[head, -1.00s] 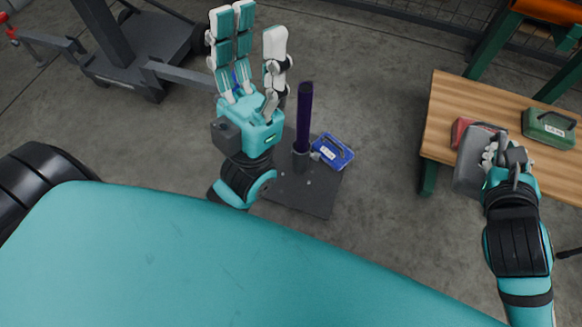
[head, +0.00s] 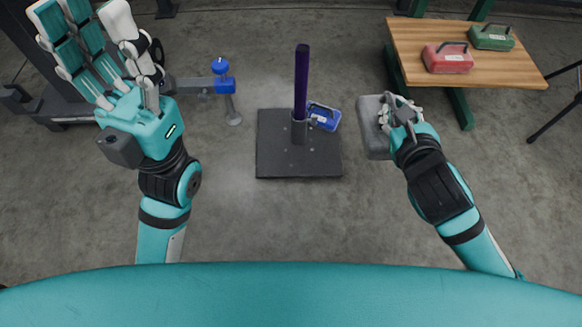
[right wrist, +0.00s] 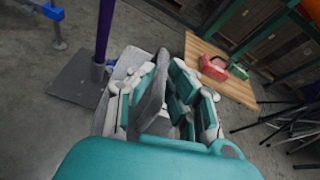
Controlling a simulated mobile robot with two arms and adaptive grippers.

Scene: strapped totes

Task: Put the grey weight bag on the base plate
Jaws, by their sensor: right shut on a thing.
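The grey weight bag (head: 374,128) is held in my right gripper (head: 399,112), off the bench and to the right of the base plate. In the right wrist view the bag's handle (right wrist: 153,103) lies between the fingers of my right gripper (right wrist: 160,100). The dark square base plate (head: 275,160) lies on the floor with a dark purple post (head: 301,80) standing from it. It also shows in the right wrist view (right wrist: 75,82). A blue weight bag (head: 325,115) rests at the plate's back right corner. My left gripper (head: 100,50) is raised at the left, open and empty.
A wooden bench (head: 510,72) at the back right bears a red bag (head: 447,62) and a green bag (head: 491,40). A blue-topped stand (head: 222,80) is left of the plate. Floor in front of the plate is clear.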

